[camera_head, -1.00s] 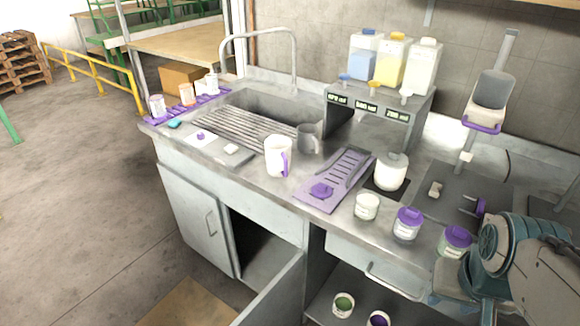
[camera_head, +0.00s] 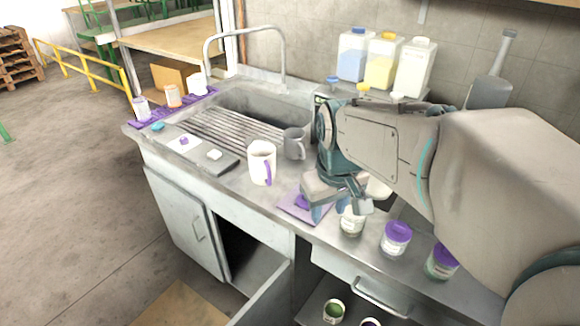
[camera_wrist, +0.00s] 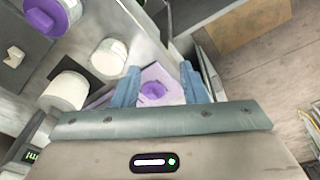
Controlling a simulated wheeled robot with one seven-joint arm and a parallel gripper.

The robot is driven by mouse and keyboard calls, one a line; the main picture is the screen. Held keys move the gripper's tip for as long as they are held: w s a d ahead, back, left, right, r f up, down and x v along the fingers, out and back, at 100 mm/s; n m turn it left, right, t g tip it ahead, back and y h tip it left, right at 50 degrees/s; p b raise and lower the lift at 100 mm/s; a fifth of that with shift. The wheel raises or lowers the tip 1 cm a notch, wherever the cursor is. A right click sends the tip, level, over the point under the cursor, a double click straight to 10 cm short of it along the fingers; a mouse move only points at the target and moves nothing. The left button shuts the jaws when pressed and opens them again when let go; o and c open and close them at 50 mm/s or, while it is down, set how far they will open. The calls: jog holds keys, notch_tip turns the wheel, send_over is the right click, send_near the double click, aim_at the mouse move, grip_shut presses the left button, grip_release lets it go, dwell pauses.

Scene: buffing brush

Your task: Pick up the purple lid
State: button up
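A small purple lid (camera_head: 302,201) lies on the near end of a lilac slotted tray (camera_head: 287,207) on the counter. In the head view my arm hides most of the tray and part of the lid. In the wrist view the lid (camera_wrist: 153,91) shows between the two blue fingers of my gripper (camera_wrist: 158,84). My gripper (camera_head: 338,208) is open and empty, pointing down over the tray area. How high the fingertips are above the lid I cannot tell.
An open jar (camera_head: 352,222) stands close beside my gripper, with purple-lidded jars (camera_head: 396,238) (camera_head: 441,262) to its right. A sink (camera_head: 262,105) and a dispenser with bottles (camera_head: 381,62) are behind.

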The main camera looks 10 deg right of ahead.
jog(key=w+r+n+g+p, duration=0.1)
jog(key=w+r+n, duration=0.15)
jog(key=w, duration=0.65)
jog(key=n+g, duration=0.1)
jog(key=n, duration=0.3)
send_over(300, 202)
jog(key=d, duration=0.2)
jog(key=f+p, duration=0.2)
jog(key=f, duration=1.2)
jog(key=shift+w, duration=0.2)
grip_shut()
